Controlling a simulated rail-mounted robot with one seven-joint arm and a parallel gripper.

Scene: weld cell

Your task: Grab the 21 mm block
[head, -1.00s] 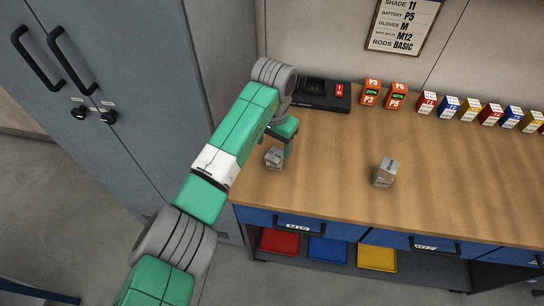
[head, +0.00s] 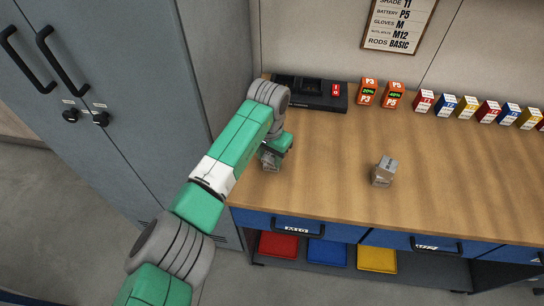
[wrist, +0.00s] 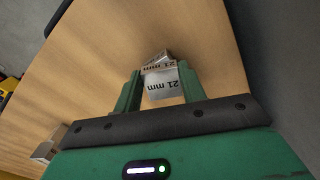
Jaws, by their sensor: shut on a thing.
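A small grey block marked "21 mm" (wrist: 162,86) sits between the two fingers of my gripper (wrist: 160,78) in the wrist view. The gripper is shut on it, one finger on each side. A second marked face, also reading "21 mm", and a tilted piece show just beyond it; I cannot tell whether these belong to the same block. In the head view the grey block (head: 270,166) is at the left of the wooden bench, partly hidden by my gripper (head: 271,152). I cannot tell whether it touches the bench top.
Another grey-and-tan block or small stack (head: 384,171) stands mid-bench, right of my gripper. A black device (head: 310,93), orange battery boxes (head: 393,96) and a row of coloured boxes (head: 467,107) line the back. The grey cabinet (head: 130,90) is left. The bench's middle front is clear.

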